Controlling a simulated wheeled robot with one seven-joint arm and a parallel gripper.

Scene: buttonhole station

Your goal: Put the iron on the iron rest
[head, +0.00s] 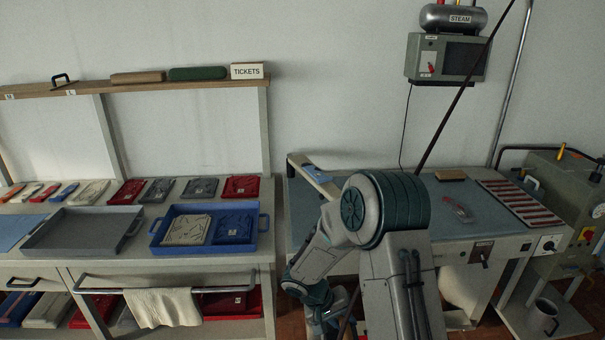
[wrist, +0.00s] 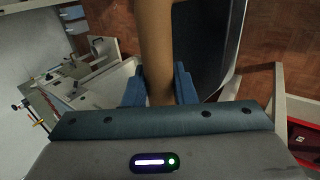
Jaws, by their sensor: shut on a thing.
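My gripper (wrist: 158,92) is shut on a brown pole (wrist: 157,40) between its blue fingers. In the head view the gripper is low in front of the table, mostly hidden by my arm. A long dark pole (head: 466,85) slants up to the right from there and seems to be the held one. A small clear, grey and reddish thing (head: 457,208), perhaps the iron, lies on the blue-grey table top, apart from my gripper. A red-striped board (head: 520,203), perhaps the iron rest, lies to its right.
A tan block (head: 451,175) lies at the table's back. A narrow padded board (head: 313,175) stands at its left. The left bench holds a grey tray (head: 127,232) and a blue tray (head: 263,240). A steam unit (head: 440,60) hangs on the wall. A green machine (head: 572,185) stands right.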

